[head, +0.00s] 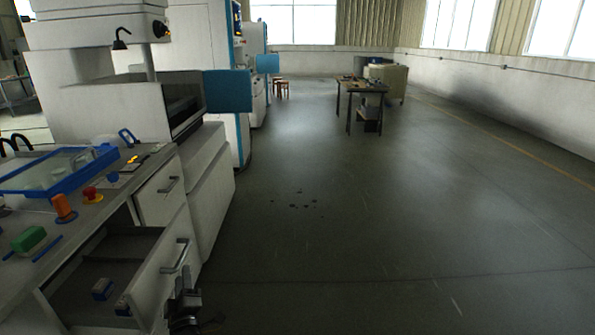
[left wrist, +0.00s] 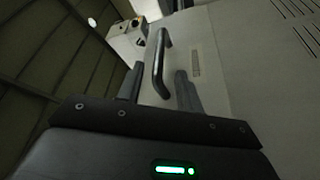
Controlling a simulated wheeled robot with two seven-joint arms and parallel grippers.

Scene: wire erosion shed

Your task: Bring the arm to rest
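My left gripper (head: 187,292) is low in the head view, just below the handle (head: 178,257) of an open drawer (head: 95,262). The left wrist view shows its two dark fingers (left wrist: 159,88) spread apart with a dark bar handle (left wrist: 160,62) showing between and beyond them. The fingers do not appear closed on it, and the exact gap to the handle is hard to tell. Most of my left arm is out of view or dark at the bottom edge. My right gripper is in neither view.
The drawer holds small blue-and-grey blocks (head: 102,288). On the bench above are a blue-rimmed tray (head: 60,190), a green block (head: 29,238) and a red button (head: 91,193). Open floor (head: 380,230) lies right, with a small table (head: 362,87) far back.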

